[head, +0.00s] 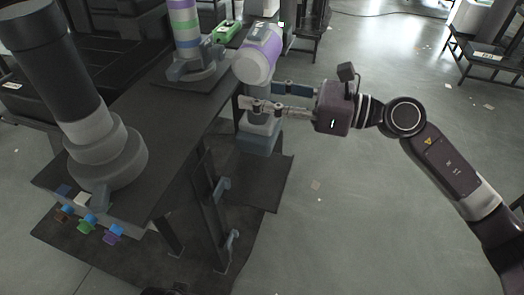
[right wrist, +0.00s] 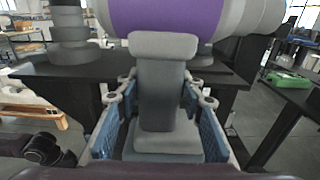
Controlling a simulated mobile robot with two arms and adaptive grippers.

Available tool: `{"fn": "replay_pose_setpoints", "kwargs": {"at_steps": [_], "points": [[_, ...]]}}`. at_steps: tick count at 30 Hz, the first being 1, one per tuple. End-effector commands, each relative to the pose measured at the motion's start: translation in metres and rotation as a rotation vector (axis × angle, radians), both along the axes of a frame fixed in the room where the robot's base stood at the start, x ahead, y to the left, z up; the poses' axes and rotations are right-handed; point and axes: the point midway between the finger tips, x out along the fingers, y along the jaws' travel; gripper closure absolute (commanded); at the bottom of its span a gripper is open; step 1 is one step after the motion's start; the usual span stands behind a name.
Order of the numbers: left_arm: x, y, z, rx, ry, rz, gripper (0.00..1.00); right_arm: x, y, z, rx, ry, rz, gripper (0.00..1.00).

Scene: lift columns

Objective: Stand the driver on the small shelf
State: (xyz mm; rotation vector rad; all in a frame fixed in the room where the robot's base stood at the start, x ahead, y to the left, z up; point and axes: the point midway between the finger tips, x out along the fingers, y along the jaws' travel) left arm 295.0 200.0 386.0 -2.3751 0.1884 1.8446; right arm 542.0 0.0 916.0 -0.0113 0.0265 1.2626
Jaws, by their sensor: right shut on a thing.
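The driver has a purple and pale grey barrel (head: 258,55), a grey handle (right wrist: 160,90) and a blue-grey foot (head: 257,140). It is nearly upright, barrel on top. My right gripper (head: 250,103) comes in from the right in the head view and is shut on the driver's handle, below the barrel. In the right wrist view its blue-padded fingers (right wrist: 160,120) lie on both sides of the handle. A flat dark board (head: 270,185) lies below the foot; I cannot tell if it is the small shelf, or if they touch.
A dark table (head: 150,120) stands left of the driver, carrying a thick grey and black column (head: 100,160) and a striped column (head: 186,30). Small coloured clips (head: 87,223) line its near edge. A green box (head: 228,30) is behind. Open floor lies to the right.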

Motion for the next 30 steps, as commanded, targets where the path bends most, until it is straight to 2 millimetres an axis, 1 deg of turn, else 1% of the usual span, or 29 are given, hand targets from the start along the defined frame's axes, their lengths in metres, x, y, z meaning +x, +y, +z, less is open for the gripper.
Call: {"fn": "replay_pose_setpoints", "kwargs": {"at_steps": [1, 6, 12, 15, 20, 22, 27, 30], "points": [[0.001, 0.0, 0.006, 0.0, -0.006, 0.001, 0.6, 0.0, 0.0, -0.012, 0.008, 0.001, -0.001, 1.0], [0.003, 0.001, 0.036, -0.001, -0.021, 0.003, 0.6, 0.0, 0.0, -0.049, 0.008, 0.001, -0.001, 1.0], [0.0, 0.002, 0.067, -0.001, -0.036, 0.007, 0.6, 0.0, 0.0, -0.086, 0.007, -0.002, -0.002, 1.0], [-0.001, 0.002, 0.078, -0.001, -0.04, 0.007, 0.6, 0.0, 0.0, -0.097, 0.007, -0.004, -0.001, 1.0], [-0.003, 0.003, 0.086, -0.001, -0.043, 0.008, 0.6, 0.0, 0.0, -0.104, 0.005, -0.006, -0.001, 1.0], [-0.004, 0.003, 0.09, -0.001, -0.045, 0.008, 0.6, 0.0, 0.0, -0.11, 0.006, -0.005, -0.001, 1.0], [-0.008, 0.004, 0.108, -0.002, -0.056, 0.009, 0.6, 0.0, 0.0, -0.132, 0.006, -0.003, -0.001, 1.0], [-0.011, 0.004, 0.115, -0.002, -0.059, 0.009, 0.6, 0.0, 0.0, -0.139, 0.006, -0.003, -0.001, 1.0]]}}
